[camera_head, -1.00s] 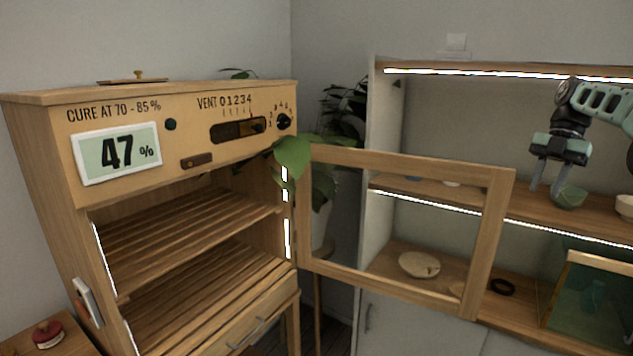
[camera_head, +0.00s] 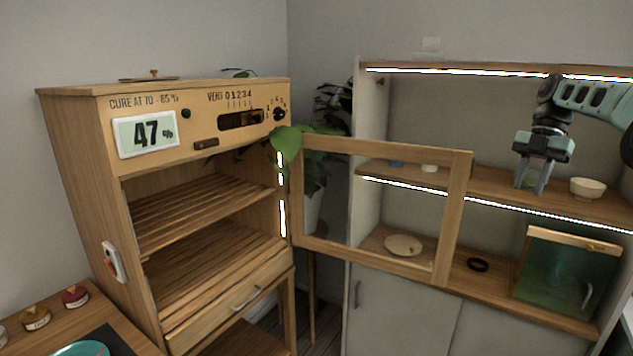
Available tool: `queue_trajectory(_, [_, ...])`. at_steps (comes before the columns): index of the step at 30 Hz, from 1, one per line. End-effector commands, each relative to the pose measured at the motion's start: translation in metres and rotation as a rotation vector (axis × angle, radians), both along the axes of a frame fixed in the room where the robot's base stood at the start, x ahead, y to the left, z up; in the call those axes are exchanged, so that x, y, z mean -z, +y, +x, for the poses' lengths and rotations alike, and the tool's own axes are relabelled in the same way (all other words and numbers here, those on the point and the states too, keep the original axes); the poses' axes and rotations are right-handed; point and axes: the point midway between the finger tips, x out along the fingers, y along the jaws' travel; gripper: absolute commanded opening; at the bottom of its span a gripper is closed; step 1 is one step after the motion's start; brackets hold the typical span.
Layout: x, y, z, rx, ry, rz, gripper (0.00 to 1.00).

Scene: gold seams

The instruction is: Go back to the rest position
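My gripper (camera_head: 532,189) hangs over the upper shelf of the wall cabinet at the right, pointing down. Its two fingers are apart. My arm reaches in from the right edge of the view.
A cream bowl (camera_head: 587,188) stands right of my gripper on the shelf (camera_head: 480,183). A wooden curing cabinet (camera_head: 75,170) with slatted shelves is at left. A green glass box (camera_head: 565,275) sits below.

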Motion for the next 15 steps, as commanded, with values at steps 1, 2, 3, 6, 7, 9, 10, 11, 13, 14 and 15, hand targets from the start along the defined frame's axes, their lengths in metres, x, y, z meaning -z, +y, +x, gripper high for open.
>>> queue_trajectory(1, [-0.002,0.009,0.001,0.007,0.003,-0.010,0.32])
queue_trajectory(2, [-0.002,0.015,0.002,0.012,0.005,-0.015,0.32])
queue_trajectory(3, [-0.002,0.024,0.003,0.019,0.008,-0.022,0.32])
queue_trajectory(6, [-0.003,0.051,0.006,0.045,0.017,-0.044,0.32])
queue_trajectory(7, [-0.003,0.059,0.006,0.054,0.020,-0.052,0.32])
queue_trajectory(9, [-0.003,0.083,0.006,0.079,0.027,-0.071,0.32])
queue_trajectory(10, [-0.003,0.093,0.006,0.091,0.030,-0.079,0.32])
queue_trajectory(11, [-0.003,0.104,0.005,0.104,0.034,-0.088,0.32])
queue_trajectory(13, [-0.002,0.134,0.001,0.139,0.041,-0.113,0.32])
queue_trajectory(14, [-0.001,0.149,-0.002,0.156,0.045,-0.124,0.32])
queue_trajectory(15, [0.000,0.170,-0.007,0.182,0.049,-0.141,0.32])
